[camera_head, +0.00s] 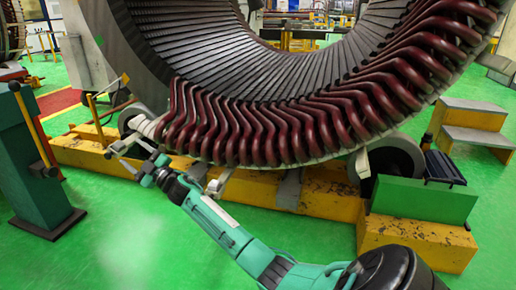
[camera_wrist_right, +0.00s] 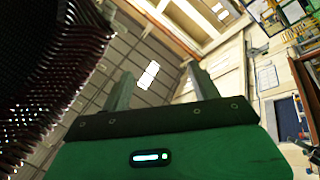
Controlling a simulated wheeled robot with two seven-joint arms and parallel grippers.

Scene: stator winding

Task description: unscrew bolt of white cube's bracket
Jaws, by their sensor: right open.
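My right gripper (camera_head: 120,158) is at the left, below the lower left of the coil ring, with its fingers apart and nothing between them. In the right wrist view the gripper (camera_wrist_right: 160,72) shows two separate fingers pointing up, empty. A small whitish block (camera_head: 146,125) sits at the lower left end of the dark red coils, just above and right of the gripper; I cannot tell whether it is the white cube. No bracket or bolt can be made out. The left gripper is not in view.
A green post (camera_head: 30,150) stands at the left. Green floor (camera_head: 120,235) is free in front.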

